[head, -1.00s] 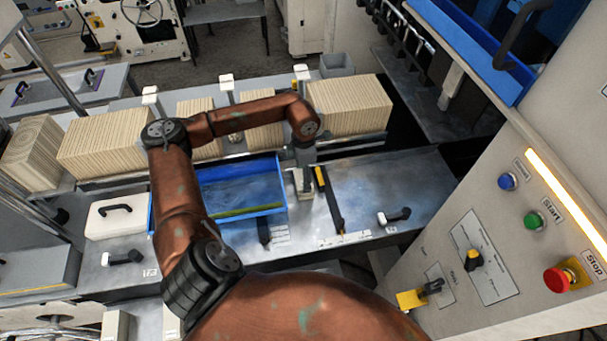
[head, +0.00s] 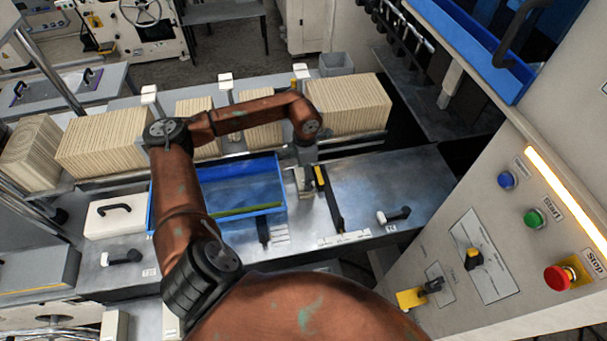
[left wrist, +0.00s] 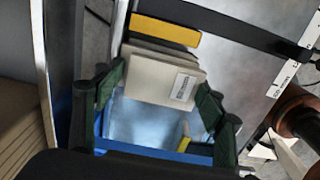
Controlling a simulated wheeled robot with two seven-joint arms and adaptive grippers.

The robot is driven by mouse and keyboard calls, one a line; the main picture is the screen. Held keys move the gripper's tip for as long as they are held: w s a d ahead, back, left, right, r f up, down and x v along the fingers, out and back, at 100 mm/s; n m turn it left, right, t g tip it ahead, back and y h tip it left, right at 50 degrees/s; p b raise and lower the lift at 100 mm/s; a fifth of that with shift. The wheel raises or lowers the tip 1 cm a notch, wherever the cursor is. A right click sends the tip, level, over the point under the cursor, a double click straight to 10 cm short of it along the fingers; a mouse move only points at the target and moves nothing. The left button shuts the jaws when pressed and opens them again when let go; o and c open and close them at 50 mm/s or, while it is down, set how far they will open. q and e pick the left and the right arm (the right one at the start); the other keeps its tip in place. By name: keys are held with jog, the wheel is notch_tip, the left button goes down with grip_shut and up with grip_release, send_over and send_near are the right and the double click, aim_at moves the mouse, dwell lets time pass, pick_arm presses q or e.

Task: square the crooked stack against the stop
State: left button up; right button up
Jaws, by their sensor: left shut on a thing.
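The stack (head: 306,184) is a small pile of pale, flat pieces on the metal table, just right of the blue tray. In the left wrist view the stack (left wrist: 160,80) shows a white label on its near piece, and the farther layers are slightly offset. My left gripper (left wrist: 163,95) is shut on the stack, one green finger at each side; in the head view the gripper (head: 307,165) is over it. The yellow block (left wrist: 165,30) at the end of a dark bar, seemingly the stop, lies right behind the stack. Whether they touch is unclear. My right gripper is not in view.
The blue tray (head: 281,178) is close on the left. The dark bar (head: 333,205) runs on the right, with clear metal table (head: 385,180) beyond. Large board stacks (head: 350,105) stand on the shelf behind. A control panel (head: 505,250) is at the right.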

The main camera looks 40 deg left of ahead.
pick_arm(q)
jog(key=shift+w+d, duration=0.55)
jog(key=shift+w, duration=0.1)
dwell(1.7)
jog(key=shift+s+a+f+b, duration=0.1)
jog(key=shift+s+a+b, duration=0.1)
jog(key=shift+b, duration=0.3)
jog(key=o, duration=1.2)
jog(key=shift+o, duration=0.2)
notch_tip(320, 180, up, 12)
